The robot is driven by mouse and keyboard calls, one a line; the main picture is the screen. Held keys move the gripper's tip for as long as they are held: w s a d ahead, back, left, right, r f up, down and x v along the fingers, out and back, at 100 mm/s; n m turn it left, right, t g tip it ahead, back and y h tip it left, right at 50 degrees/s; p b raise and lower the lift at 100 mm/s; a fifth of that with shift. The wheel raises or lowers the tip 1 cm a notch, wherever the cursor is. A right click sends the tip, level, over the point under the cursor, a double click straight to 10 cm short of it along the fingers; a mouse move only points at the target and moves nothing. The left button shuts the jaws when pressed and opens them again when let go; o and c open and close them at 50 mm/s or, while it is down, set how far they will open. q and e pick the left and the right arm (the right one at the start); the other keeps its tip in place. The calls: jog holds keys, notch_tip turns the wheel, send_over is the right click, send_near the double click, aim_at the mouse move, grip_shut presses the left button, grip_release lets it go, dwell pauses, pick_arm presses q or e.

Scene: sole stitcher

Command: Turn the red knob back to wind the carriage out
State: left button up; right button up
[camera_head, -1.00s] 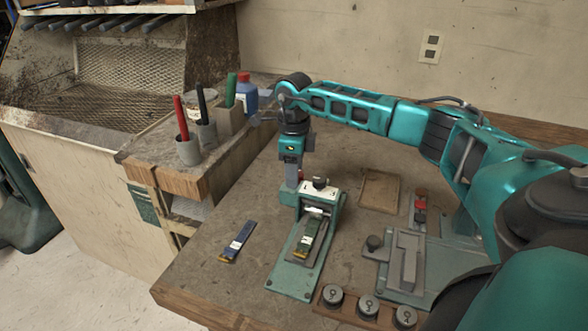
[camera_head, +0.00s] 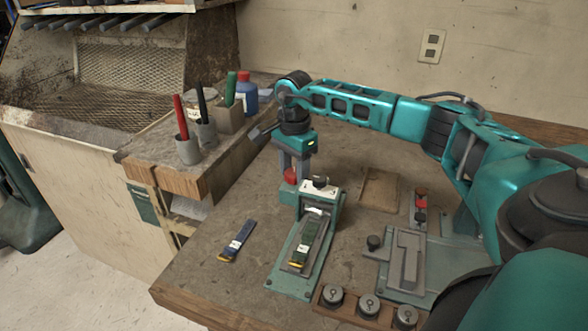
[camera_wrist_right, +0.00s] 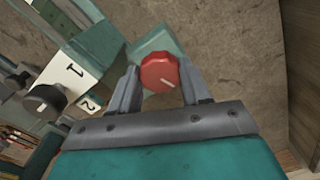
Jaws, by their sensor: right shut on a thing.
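The teal stitcher (camera_head: 287,283) stands on the bench. The red knob (camera_head: 290,175) is on its left side, partly hidden by my right gripper (camera_head: 294,170). In the right wrist view the red knob (camera_wrist_right: 158,72), with a pale line on its face, sits between both fingers of my right gripper (camera_wrist_right: 157,75), which is shut on it. My left gripper is not in view.
A black dial (camera_head: 320,182) on a white numbered plate sits beside the red knob. A blue, yellow-ended piece (camera_head: 236,241) lies left of the stitcher. A grey fixture (camera_head: 404,262) stands to the right, and several round black weights (camera_head: 369,306) line the front. Pen holders stand on the left shelf.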

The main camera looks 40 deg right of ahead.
aim_at(294, 172)
jog(key=n, duration=0.7)
jog(key=shift+b, duration=0.3)
jog(key=n, duration=0.6)
jog(key=shift+n, duration=0.4)
jog(key=shift+r, duration=0.1)
jog(key=o, duration=1)
jog(key=shift+b, duration=0.3)
jog(key=shift+o, duration=0.2)
notch_tip(294, 172, up, 13)
jog(key=shift+f, duration=0.2)
